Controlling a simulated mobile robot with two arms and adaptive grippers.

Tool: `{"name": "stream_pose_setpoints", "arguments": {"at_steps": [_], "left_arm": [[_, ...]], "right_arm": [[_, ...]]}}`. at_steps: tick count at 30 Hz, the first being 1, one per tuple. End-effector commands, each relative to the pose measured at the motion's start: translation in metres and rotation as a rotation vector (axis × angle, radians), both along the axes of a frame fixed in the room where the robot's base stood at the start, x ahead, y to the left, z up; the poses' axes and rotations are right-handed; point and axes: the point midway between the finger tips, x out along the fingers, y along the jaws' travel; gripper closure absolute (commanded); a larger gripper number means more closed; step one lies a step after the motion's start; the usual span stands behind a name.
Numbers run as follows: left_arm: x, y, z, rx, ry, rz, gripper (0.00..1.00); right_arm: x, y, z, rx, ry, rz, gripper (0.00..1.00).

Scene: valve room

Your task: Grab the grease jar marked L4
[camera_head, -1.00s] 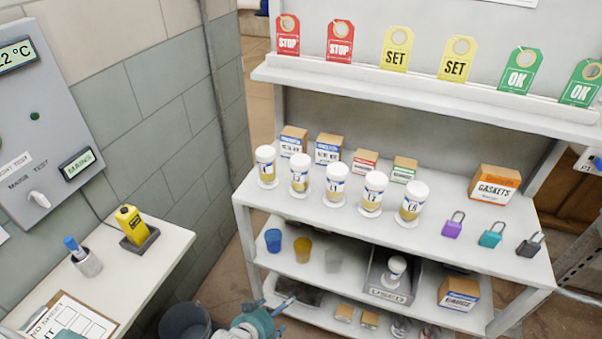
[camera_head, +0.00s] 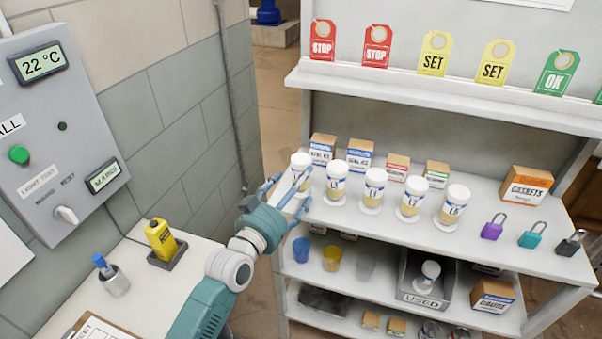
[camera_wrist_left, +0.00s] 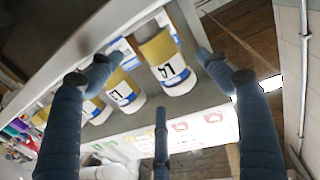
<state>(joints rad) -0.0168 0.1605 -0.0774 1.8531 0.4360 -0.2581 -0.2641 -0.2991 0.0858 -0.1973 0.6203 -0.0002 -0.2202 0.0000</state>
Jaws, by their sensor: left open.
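A row of white-capped jars with tan bands stands on the middle shelf. The leftmost jar (camera_head: 301,161) is partly hidden by my left gripper (camera_head: 284,190), whose blue fingers are spread beside its left and front. In the left wrist view this jar (camera_wrist_left: 165,60) appears upside down between the open fingers of the gripper (camera_wrist_left: 158,85); its label seems to read L4. The fingers are not closed on it. A neighbouring jar (camera_head: 336,184) stands just right of it; it also shows in the left wrist view (camera_wrist_left: 124,92). My right gripper is not in view.
Small boxes (camera_head: 360,154) stand behind the jars. More jars (camera_head: 412,200), padlocks (camera_head: 533,234) and a gaskets box (camera_head: 526,186) lie to the right. A tag shelf (camera_head: 430,94) overhangs behind. Below are cups (camera_head: 332,258) and a USED bin (camera_head: 424,299).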

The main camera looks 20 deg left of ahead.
Motion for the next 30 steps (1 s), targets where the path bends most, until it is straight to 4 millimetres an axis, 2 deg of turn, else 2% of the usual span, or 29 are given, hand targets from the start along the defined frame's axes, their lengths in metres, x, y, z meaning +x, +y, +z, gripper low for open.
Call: {"name": "stream_pose_setpoints", "arguments": {"at_steps": [7,12,20,27,30], "left_arm": [[0.032,-0.004,0.011,-0.002,-0.002,0.0,0.23],[0.05,-0.007,0.007,-0.001,0.001,0.0,0.23],[0.052,-0.008,0.006,-0.001,0.0,0.0,0.23],[0.052,-0.008,0.006,-0.001,0.001,0.0,0.69],[0.052,-0.008,0.007,0.0,-0.001,0.0,0.84]], "right_arm": [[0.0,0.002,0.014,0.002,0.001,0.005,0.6],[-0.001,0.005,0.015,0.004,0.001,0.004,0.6],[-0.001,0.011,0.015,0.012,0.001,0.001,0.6],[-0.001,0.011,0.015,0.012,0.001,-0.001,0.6],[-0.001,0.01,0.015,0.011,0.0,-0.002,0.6]]}}
